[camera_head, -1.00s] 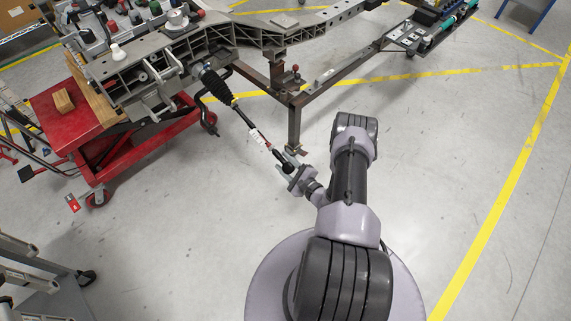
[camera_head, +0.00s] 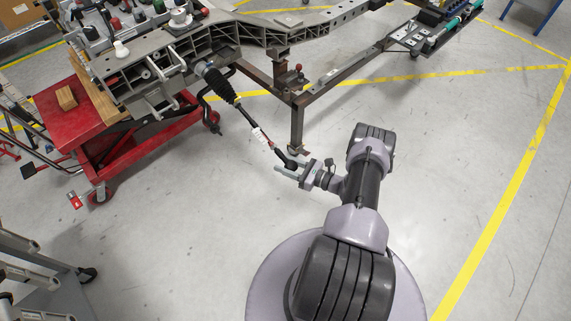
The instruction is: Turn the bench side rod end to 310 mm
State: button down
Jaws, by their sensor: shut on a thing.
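The rod (camera_head: 254,130) runs down and to the right from a black ribbed boot (camera_head: 217,83) on the chassis fixture. A white tag (camera_head: 260,136) hangs on it. The black rod end (camera_head: 287,160) sits at its lower end. My gripper (camera_head: 287,166) has come to it from the right, with one finger on each side, and is shut on the rod end. The fingers hide part of the rod end. I cannot read any length or marking.
A red lift cart (camera_head: 72,125) with wooden blocks stands under the fixture at left. A brown steel stand leg (camera_head: 297,130) rises just behind my gripper. A grey rack (camera_head: 45,285) is at lower left. The floor right of my arm is clear.

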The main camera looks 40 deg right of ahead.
jog(key=m+y, duration=0.2)
jog(key=shift+s+a+r+y, duration=0.1)
jog(key=shift+s+a+y, duration=0.1)
jog(key=shift+y, duration=0.2)
jog(key=shift+a+r+m+t+y, duration=0.15)
jog(key=shift+m+t+y, duration=0.35)
jog(key=shift+m+y, duration=0.65)
jog(key=c, duration=0.9)
grip_release()
jog(key=shift+r, duration=0.15)
jog(key=shift+o, duration=0.2)
